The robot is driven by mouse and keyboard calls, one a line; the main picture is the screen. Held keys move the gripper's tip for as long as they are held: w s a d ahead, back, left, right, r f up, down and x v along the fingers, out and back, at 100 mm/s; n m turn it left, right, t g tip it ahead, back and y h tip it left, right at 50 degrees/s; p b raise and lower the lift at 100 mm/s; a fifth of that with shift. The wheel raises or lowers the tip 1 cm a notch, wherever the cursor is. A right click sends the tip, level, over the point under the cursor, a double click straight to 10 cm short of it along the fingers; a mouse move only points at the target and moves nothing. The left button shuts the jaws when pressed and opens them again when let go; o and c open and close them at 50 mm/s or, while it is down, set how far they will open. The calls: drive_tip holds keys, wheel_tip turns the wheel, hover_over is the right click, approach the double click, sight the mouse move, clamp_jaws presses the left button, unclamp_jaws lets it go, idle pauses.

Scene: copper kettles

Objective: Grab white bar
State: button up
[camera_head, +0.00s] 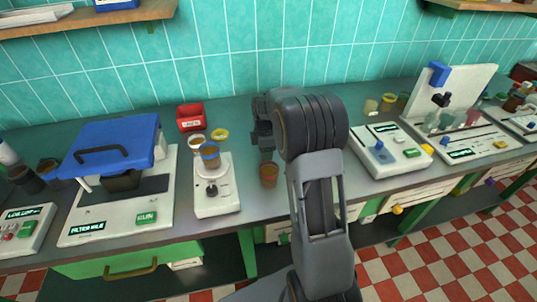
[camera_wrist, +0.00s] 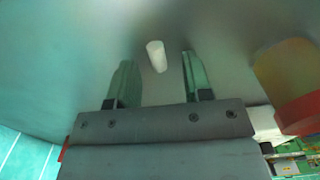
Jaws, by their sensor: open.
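The white bar (camera_wrist: 156,56) is a short, pale cylinder on the grey worktop in the wrist view. It lies in line with the gap between the two fingers of my gripper (camera_wrist: 157,66), near their tips. The fingers are apart and nothing is held. In the head view, my gripper (camera_head: 265,143) points down over the worktop, behind the small brown cup (camera_head: 269,175). I cannot make out the white bar in the head view; the gripper or arm may hide it.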

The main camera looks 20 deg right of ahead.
clamp_jaws()
idle(0.5)
